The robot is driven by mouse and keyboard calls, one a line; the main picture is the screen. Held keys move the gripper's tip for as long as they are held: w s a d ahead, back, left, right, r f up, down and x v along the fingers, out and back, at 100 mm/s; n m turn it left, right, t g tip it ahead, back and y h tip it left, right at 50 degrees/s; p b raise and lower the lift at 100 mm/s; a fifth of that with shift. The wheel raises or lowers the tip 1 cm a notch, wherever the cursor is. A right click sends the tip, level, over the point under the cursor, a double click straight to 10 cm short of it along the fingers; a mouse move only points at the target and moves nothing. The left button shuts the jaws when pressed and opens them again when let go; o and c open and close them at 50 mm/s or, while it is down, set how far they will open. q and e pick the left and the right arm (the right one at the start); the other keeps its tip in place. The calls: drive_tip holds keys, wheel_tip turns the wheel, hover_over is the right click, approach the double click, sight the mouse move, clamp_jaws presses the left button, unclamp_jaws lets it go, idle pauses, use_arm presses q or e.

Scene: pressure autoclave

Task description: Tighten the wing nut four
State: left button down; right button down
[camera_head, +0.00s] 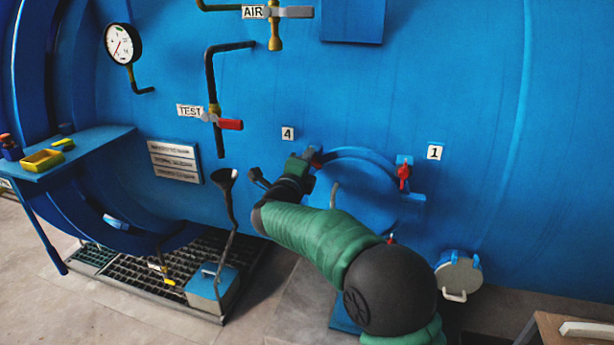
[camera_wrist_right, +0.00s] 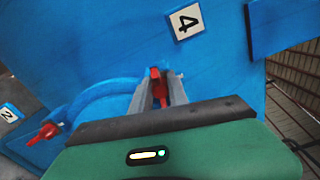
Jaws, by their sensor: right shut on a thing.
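Wing nut four is red and sits beside the label "4" (camera_head: 288,133) at the upper left of the round blue hatch (camera_head: 352,185). In the right wrist view the red wing nut (camera_wrist_right: 158,88) stands between the two grey fingers. My right gripper (camera_head: 312,158) is shut on it, and the gripper body hides much of the nut in the head view. The label "4" also shows in the right wrist view (camera_wrist_right: 185,21). My left gripper is not in view.
Another red wing nut (camera_head: 404,174) sits by label "1" (camera_head: 435,152). A red-handled TEST valve (camera_head: 229,124) and a dark funnel (camera_head: 225,177) are left of my right arm. A blue shelf (camera_head: 100,142) holds a yellow tray (camera_head: 43,160). A grey-lidded port (camera_head: 458,274) is at lower right.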

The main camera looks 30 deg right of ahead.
drive_tip(key=m+b, duration=0.3)
drive_tip(key=b, duration=0.1)
drive_tip(key=m+b, duration=0.4)
drive_tip(key=f+m+b, duration=0.1)
drive_tip(key=m+b, duration=0.3)
drive_tip(key=shift+s+d+m+b, duration=0.1)
drive_tip(key=shift+m+b, duration=1.1)
drive_tip(key=shift+r+m+b, duration=0.2)
drive_tip(key=shift+m+b, duration=0.65)
drive_tip(key=shift+m, duration=0.35)
drive_tip(key=shift+r, duration=0.1)
drive_tip(key=c, duration=1.3)
unclamp_jaws()
drive_tip(key=shift+r, duration=0.15)
drive_tip(key=v, duration=1.6)
drive_tip(key=shift+s+a+b, duration=0.2)
drive_tip(key=shift+a+b, duration=0.15)
drive_tip(key=shift+b, duration=0.05)
